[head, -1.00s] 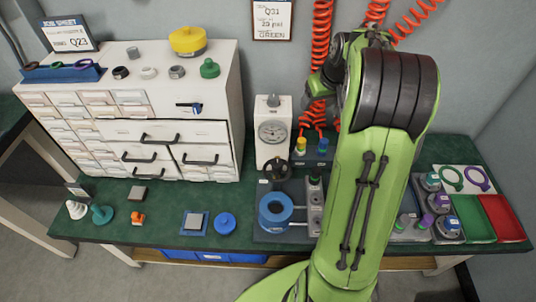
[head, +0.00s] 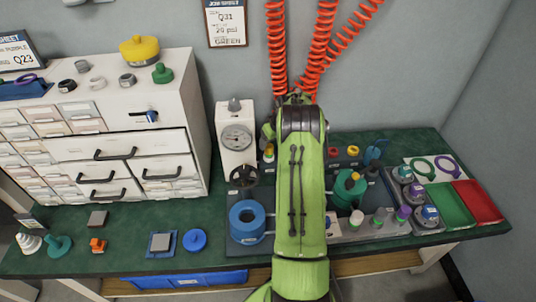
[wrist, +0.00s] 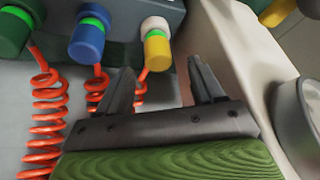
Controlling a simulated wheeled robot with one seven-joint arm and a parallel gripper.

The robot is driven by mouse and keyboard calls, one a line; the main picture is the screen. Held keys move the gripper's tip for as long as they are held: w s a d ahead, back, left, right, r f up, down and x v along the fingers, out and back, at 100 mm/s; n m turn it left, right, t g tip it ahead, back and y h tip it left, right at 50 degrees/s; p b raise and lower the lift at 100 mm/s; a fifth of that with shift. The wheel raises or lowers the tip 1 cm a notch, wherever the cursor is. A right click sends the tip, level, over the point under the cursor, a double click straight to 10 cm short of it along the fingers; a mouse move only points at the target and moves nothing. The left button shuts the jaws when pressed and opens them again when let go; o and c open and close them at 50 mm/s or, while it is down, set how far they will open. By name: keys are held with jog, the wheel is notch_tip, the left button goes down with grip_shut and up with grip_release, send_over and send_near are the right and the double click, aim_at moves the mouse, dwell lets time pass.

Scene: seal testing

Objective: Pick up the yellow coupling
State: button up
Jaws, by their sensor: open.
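The yellow coupling (wrist: 157,50) has a pale end and a green band, and hangs on a coiled red hose. In the wrist view it lies just beyond the fingertips, roughly in line with the gap between them. My gripper (wrist: 160,68) is open, and nothing shows between its fingers. In the head view the gripper is hidden behind my green arm; a small part of the yellow coupling (head: 269,154) shows at the arm's left edge.
A blue coupling (wrist: 87,38) and a green one (wrist: 15,30) hang left of it in the wrist view. The white gauge stand (head: 236,140) is close on the left in the head view. Red coiled hoses (head: 277,45) hang behind my arm.

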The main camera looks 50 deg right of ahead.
aim_at(270, 146)
jog(key=b+x, duration=0.2)
jog(key=x, duration=0.4)
jog(key=shift+d, duration=0.15)
jog(key=shift+r, duration=0.1)
jog(key=c, duration=1.2)
